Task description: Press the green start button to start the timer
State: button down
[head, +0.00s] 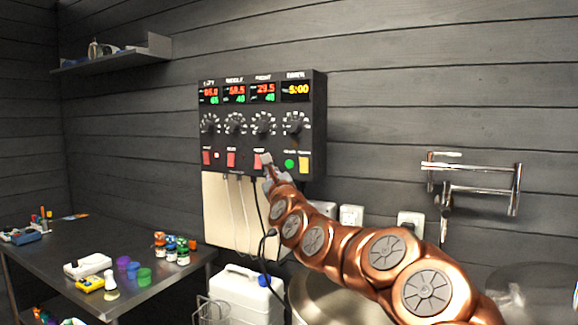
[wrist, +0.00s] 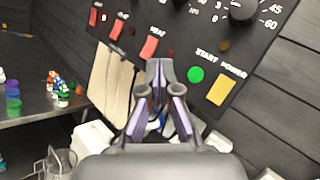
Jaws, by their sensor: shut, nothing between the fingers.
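The green start button (head: 289,163) is on the lower right of a black control panel (head: 218,87) on the wall. In the wrist view the round green button (wrist: 196,74) lies just right of my gripper's tips, under the word START. My gripper (head: 267,166) is shut and empty, in front of the panel's lower edge, left of the button. In the wrist view my gripper (wrist: 159,72) points up toward the panel, and its tips appear apart from the button. The timer display (head: 295,90) reads 5:00 in yellow.
A yellow power switch (wrist: 221,89) sits right of the button. Red switches (wrist: 149,47) are to the left, and dials (head: 296,124) above. A metal table (head: 60,255) with small jars stands left. A white jug (head: 245,292) and a large pot (head: 335,300) are below.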

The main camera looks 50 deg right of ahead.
aim_at(289, 164)
jog(key=shift+w+d+p, duration=0.2)
jog(key=shift+w+d, duration=0.2)
jog(key=shift+d, duration=0.9)
jog(key=shift+w+d+p, duration=0.2)
jog(key=shift+w+d, duration=0.15)
jog(key=shift+d, duration=0.9)
jog(key=shift+w+d+p, duration=0.2)
jog(key=shift+w+d, duration=0.2)
jog(key=shift+d, duration=0.9)
jog(key=shift+w+d+r, duration=0.1)
jog(key=shift+d, duration=0.05)
jog(key=shift+d, duration=0.1)
jog(key=shift+d+p, duration=0.2)
jog(key=shift+p, duration=0.1)
jog(key=shift+d, duration=0.1)
